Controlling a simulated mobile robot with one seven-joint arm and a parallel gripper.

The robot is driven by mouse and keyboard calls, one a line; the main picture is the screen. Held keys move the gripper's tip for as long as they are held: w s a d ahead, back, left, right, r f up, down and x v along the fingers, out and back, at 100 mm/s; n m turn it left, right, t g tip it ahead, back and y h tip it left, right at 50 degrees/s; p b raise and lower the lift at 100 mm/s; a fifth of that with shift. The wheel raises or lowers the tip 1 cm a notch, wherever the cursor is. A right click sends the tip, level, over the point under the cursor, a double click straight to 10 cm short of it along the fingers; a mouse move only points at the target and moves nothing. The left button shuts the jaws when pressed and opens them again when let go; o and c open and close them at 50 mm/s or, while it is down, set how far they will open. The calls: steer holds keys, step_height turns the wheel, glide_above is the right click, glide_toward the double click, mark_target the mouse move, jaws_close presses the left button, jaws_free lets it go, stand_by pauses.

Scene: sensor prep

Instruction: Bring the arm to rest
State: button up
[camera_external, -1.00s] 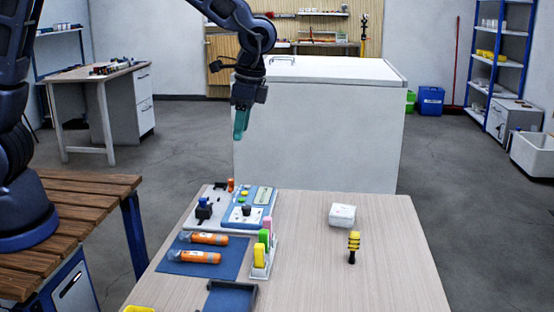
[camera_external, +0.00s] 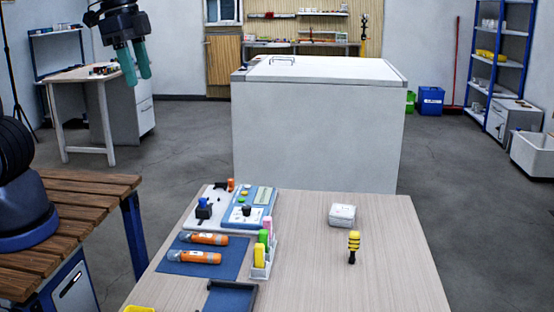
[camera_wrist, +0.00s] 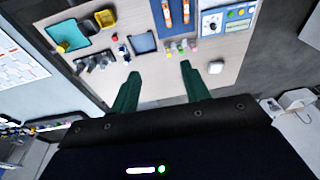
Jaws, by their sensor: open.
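My gripper (camera_external: 132,66) is at the upper left in the external view, raised well above the wooden bench and the table. Its two green fingers are apart with nothing between them. In the wrist view my gripper (camera_wrist: 158,85) shows both green fingers spread, with the table top seen far beyond them. Most of my arm is outside the external view; my dark base shows at the left edge.
The table (camera_external: 310,270) holds two orange cylinders (camera_external: 202,257) on a blue mat (camera_external: 175,267), a blue-and-white device (camera_external: 240,215), a white box (camera_external: 342,215) and a yellow-black tool (camera_external: 354,247). A large white cabinet (camera_external: 315,130) stands behind. The air above the table is clear.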

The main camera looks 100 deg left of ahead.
steer(key=s+d+t, duration=0.2)
steer(key=s+d, duration=0.3)
steer(key=s, duration=0.7)
steer(key=shift+r, duration=0.35)
steer(key=shift+d, duration=0.1)
stand_by(2.0)
